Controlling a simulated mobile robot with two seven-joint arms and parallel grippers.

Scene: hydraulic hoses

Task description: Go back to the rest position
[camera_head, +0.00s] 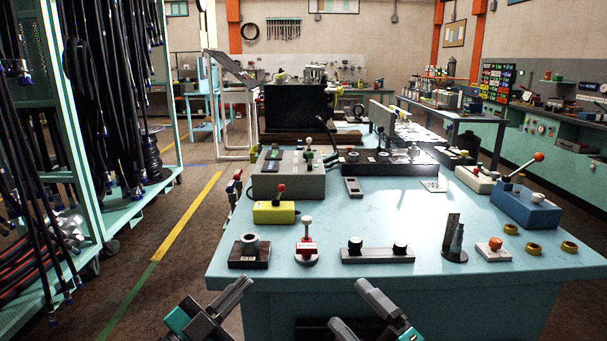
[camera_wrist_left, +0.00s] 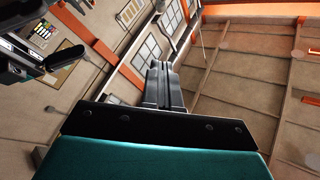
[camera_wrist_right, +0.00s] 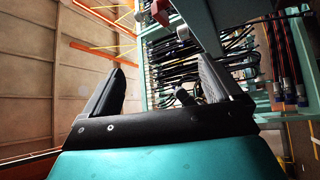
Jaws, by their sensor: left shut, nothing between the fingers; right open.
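My left gripper (camera_head: 232,295) is at the bottom of the head view, in front of the table's near edge and left of centre. Its fingers are together and empty, also in the left wrist view (camera_wrist_left: 163,85). My right gripper (camera_head: 350,304) is at the bottom, right of centre, also short of the table edge. In the right wrist view (camera_wrist_right: 162,80) its two fingers stand apart with nothing between them. Neither gripper touches anything on the table.
The light blue table (camera_head: 330,220) carries several fixtures: a yellow box (camera_head: 274,214), a red-based post (camera_head: 306,245), a black-knobbed bar (camera_head: 378,254) and a blue lever box (camera_head: 525,207). A hose rack (camera_head: 95,120) stands left. The floor between has a yellow line.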

